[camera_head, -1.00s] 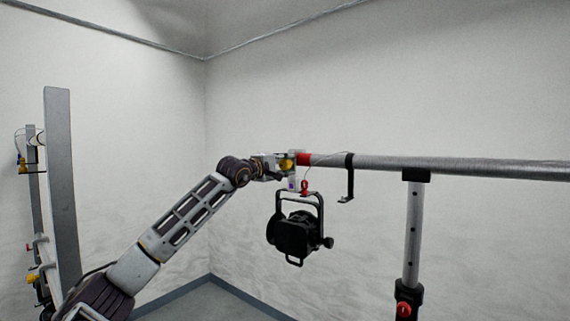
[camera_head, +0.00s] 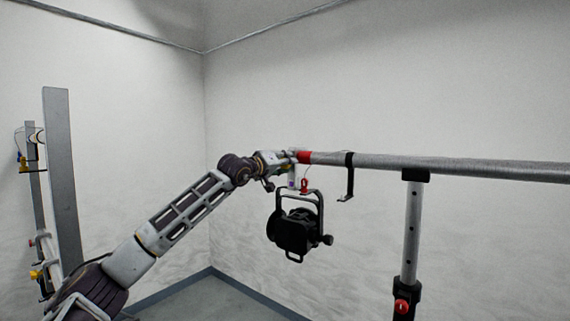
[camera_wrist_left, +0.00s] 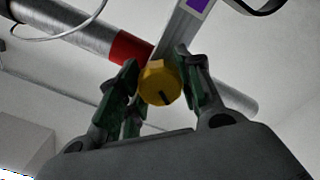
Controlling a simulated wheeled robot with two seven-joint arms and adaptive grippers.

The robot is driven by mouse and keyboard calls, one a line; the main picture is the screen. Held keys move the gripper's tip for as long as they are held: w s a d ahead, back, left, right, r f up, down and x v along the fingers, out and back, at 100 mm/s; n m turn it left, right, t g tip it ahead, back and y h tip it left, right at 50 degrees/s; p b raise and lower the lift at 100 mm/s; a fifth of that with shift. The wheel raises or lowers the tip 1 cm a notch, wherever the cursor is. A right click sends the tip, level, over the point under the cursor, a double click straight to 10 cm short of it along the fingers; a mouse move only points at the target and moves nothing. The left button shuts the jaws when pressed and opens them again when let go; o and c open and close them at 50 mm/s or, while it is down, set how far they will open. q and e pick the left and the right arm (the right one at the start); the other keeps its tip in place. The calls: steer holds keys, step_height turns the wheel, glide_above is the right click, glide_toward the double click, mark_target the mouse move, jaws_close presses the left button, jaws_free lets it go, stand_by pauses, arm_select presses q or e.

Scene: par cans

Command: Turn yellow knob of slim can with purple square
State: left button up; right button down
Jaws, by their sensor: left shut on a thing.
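The slim black can (camera_head: 293,232) hangs from the horizontal bar by its yoke and a clamp. A small purple square (camera_head: 292,184) shows on the clamp, and the purple patch also shows in the left wrist view (camera_wrist_left: 198,4). The yellow knob (camera_wrist_left: 159,84) with a dark slot mark sits between the fingers in the left wrist view. My left gripper (camera_head: 284,162) is at the clamp, and its green-padded fingers (camera_wrist_left: 165,88) are shut on the knob. In the head view the gripper hides most of the knob. My right gripper is not in view.
The metal bar (camera_head: 450,168) with a red band (camera_head: 304,157) runs right to an upright stand (camera_head: 412,230). A black hook (camera_head: 349,175) hangs from the bar. Another rack with yellow parts (camera_head: 35,274) stands at the far left.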

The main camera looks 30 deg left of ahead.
arm_select(q)
steer(key=m, duration=0.3)
steer(key=shift+f+m, duration=0.15)
steer(key=shift+m, duration=2.15)
steer(key=o, duration=1.1)
steer(key=shift+c, duration=0.2)
steer(key=shift+s, duration=0.1)
